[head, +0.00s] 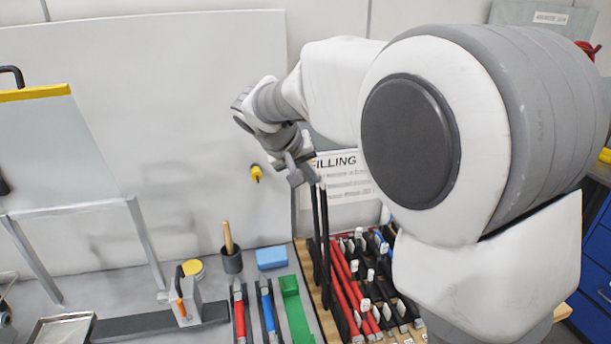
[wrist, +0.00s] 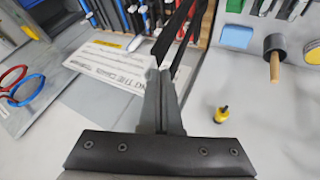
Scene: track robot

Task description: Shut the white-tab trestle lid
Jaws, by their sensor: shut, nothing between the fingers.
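Two long dark bars (head: 322,235) stand steeply up from the rack of red, black and blue bars with white tabs (head: 365,285). They also show in the wrist view (wrist: 171,38), just beyond my fingertips. I cannot tell for sure whether they belong to the white-tab trestle lid; no single white-tab lid stands out. My gripper (head: 308,180) is shut and empty, close to the upper ends of the bars. In the wrist view its fingers (wrist: 160,76) are together, near the bars; I cannot tell whether they touch. My arm hides the right part of the rack.
A sign reading "FILLING" (head: 345,178) stands behind the rack. Left of the rack are a green holder (head: 294,305), a blue block (head: 272,258) and a dark cup with a wooden handle (head: 232,262). A slanted board on legs (head: 55,150) stands at the far left.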

